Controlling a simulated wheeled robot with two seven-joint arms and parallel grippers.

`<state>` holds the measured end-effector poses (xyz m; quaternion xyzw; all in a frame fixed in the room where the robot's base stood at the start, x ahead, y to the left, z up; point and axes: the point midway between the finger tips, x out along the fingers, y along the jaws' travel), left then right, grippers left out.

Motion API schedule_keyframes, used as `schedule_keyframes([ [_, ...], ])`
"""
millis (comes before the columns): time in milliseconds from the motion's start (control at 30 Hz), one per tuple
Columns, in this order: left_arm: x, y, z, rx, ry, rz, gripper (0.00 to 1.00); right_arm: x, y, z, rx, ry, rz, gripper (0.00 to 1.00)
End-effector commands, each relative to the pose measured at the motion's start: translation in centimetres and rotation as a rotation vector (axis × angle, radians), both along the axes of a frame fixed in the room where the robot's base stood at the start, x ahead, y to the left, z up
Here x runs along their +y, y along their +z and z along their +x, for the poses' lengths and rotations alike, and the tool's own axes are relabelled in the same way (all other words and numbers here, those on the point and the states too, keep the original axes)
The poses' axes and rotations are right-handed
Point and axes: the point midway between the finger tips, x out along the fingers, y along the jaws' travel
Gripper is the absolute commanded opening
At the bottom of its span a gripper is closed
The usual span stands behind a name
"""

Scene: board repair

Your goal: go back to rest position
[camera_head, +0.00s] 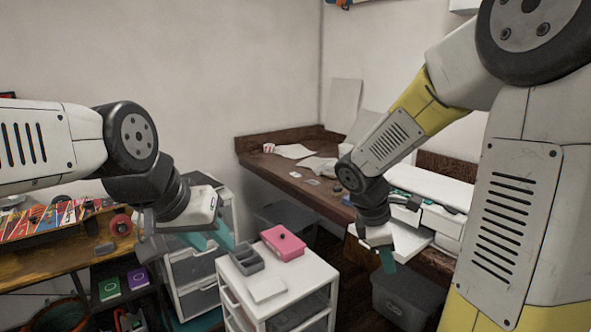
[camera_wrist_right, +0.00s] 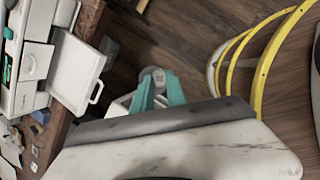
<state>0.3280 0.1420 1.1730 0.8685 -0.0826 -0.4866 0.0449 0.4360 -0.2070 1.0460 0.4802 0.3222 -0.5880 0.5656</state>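My left gripper (camera_head: 208,240) hangs at the left of the head view, with teal fingers in front of a drawer cabinet. Nothing is seen in it, but its finger gap is unclear. My right gripper (camera_head: 387,260) points down in the head view, near the front edge of the brown desk (camera_head: 290,186) and its white machine. In the right wrist view its two teal fingers (camera_wrist_right: 160,92) stand apart, and I see no object clearly held between them. A small grey round part shows just beyond the fingertips.
A white drawer unit (camera_head: 318,272) carries a pink box (camera_head: 283,243) and a grey tray (camera_head: 240,259). A dark grey bin (camera_head: 405,297) stands on the floor at the right. A workbench (camera_head: 50,262) with a colourful skateboard deck (camera_head: 45,221) is at the left. Yellow curved bars (camera_wrist_right: 262,75) show in the wrist view.

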Motion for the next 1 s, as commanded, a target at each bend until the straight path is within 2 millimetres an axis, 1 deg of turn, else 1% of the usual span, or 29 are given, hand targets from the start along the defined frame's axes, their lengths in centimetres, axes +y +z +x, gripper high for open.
schedule_keyframes([
  [33,0.0,0.0,0.0,0.000,0.000,0.000,0.36,0.3,1.4,-1.2,-0.066,-0.115,0.082,0.17],
  [300,0.0,0.0,0.0,0.000,0.000,0.000,0.36,3.3,7.6,-6.6,-0.332,-0.717,0.512,0.17],
  [400,0.0,0.0,0.0,0.000,0.000,0.000,0.36,4.4,9.6,-8.3,-0.398,-0.908,0.657,0.17],
  [500,0.0,0.0,0.0,0.000,0.000,0.000,0.36,5.4,11.2,-9.5,-0.445,-1.053,0.775,0.17],
  [600,0.0,0.0,0.0,0.000,0.000,0.000,0.36,6.0,12.2,-10.3,-0.470,-1.148,0.853,0.17],
  [700,0.0,0.0,0.0,0.000,0.000,0.000,0.36,6.3,12.6,-10.7,-0.479,-1.195,0.892,0.17],
  [1000,0.0,0.0,0.0,0.000,0.000,0.000,0.36,6.4,12.7,-10.8,-0.480,-1.208,0.901,0.17],
])
